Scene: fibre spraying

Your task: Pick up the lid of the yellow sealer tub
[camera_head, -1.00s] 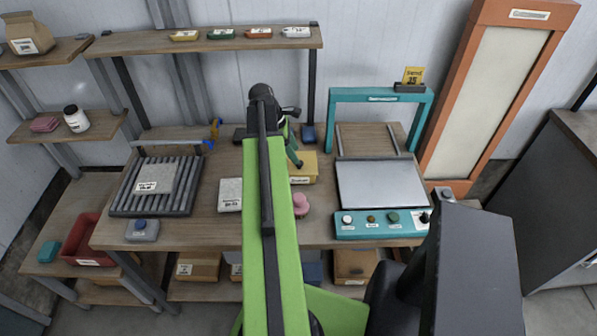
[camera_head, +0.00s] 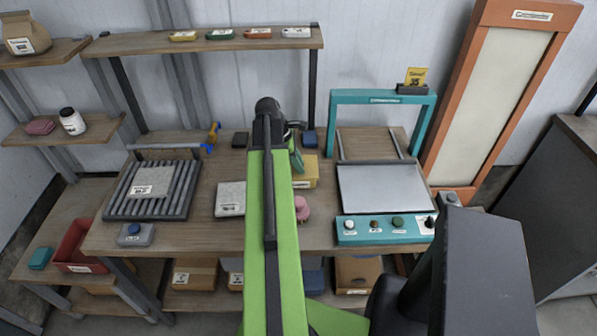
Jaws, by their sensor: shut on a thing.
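The yellow sealer tub (camera_head: 306,171) is a boxy yellow container with a pale label on its front. It stands on the workbench, partly behind my green arm. My gripper (camera_head: 298,162) is at the tub's upper left side, mostly hidden behind the arm's end. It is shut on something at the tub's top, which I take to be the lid. The grip and the lid's edge are too small and covered to make out, so I cannot tell whether the lid is apart from the tub.
A pink object (camera_head: 301,208) stands in front of the tub. A teal-framed press (camera_head: 383,230) is to the right. A grey slab (camera_head: 230,199) and a roller rack (camera_head: 120,197) are to the left. A shelf (camera_head: 200,41) with small boats runs behind.

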